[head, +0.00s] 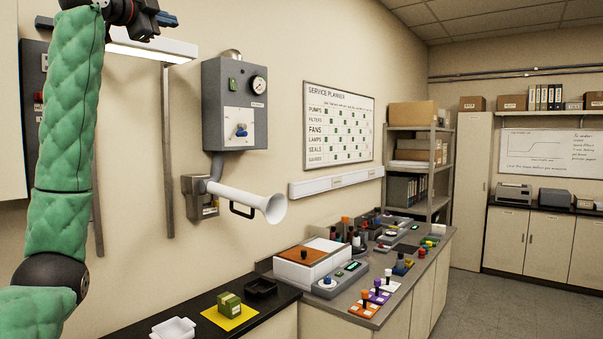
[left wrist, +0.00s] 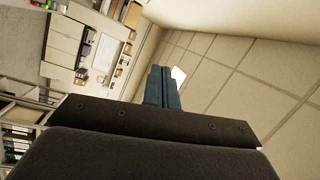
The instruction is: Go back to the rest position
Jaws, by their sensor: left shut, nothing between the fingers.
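My left arm, in a green padded sleeve, rises along the left side of the head view. My left gripper (head: 166,19) is at the top left of that view, high up beside the wall lamp. In the left wrist view its fingers (left wrist: 161,72) are together with nothing between them. They point toward the ceiling tiles and the upper wall, clear of any object. My right gripper is in neither view.
A lamp (head: 150,45) is close below the left gripper. A grey wall box with a gauge (head: 234,103) and a white horn (head: 262,205) are to its right. A bench with a stylus profiler and colored parts (head: 335,275) stands lower right. Floor is free at right.

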